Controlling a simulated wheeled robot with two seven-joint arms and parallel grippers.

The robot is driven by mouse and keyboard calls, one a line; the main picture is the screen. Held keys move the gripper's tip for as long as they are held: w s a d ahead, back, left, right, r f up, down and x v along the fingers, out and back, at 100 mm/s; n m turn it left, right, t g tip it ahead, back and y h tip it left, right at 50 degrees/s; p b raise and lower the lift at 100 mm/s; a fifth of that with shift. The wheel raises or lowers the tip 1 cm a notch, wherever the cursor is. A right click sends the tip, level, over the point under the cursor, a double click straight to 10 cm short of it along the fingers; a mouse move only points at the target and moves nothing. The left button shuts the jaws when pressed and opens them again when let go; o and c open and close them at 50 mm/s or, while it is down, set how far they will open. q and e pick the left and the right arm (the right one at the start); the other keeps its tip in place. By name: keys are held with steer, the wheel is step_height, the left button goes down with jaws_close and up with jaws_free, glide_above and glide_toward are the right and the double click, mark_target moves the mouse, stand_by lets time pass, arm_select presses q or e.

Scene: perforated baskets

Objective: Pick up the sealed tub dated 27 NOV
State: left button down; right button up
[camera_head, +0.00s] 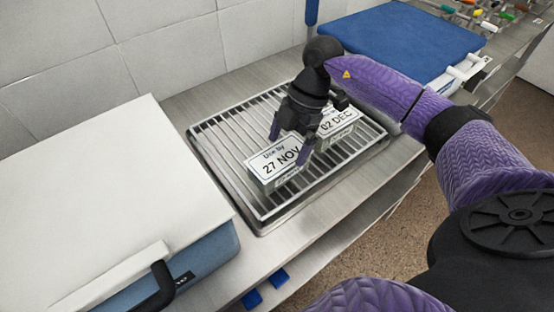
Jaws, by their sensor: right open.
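The tub labelled "Use by 27 NOV" (272,164) sits on a slatted metal rack, its white label facing up. A second tub labelled "02 DEC" (338,124) stands just behind it to the right, partly hidden by my gripper. My right gripper (289,146) reaches in from the right and points down at the 27 NOV tub. It is open, with one finger at the label's back left and the other at its right end. I cannot tell whether the fingers touch the tub. My left gripper is out of view.
The rack (217,157) has bare slats around the tubs. A large white-topped box with a black handle (110,200) stands at left. A blue-topped box (400,42) is behind at right. A tiled wall (165,55) closes off the back.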

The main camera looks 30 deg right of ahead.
mark_target(282, 154)
steer(key=x, duration=0.2)
steer(key=b+x, duration=0.1)
steer(key=x, duration=0.1)
steer(key=shift+s+a+f, duration=0.15)
steer(key=shift+a, duration=0.3)
steer(key=shift+f, duration=0.15)
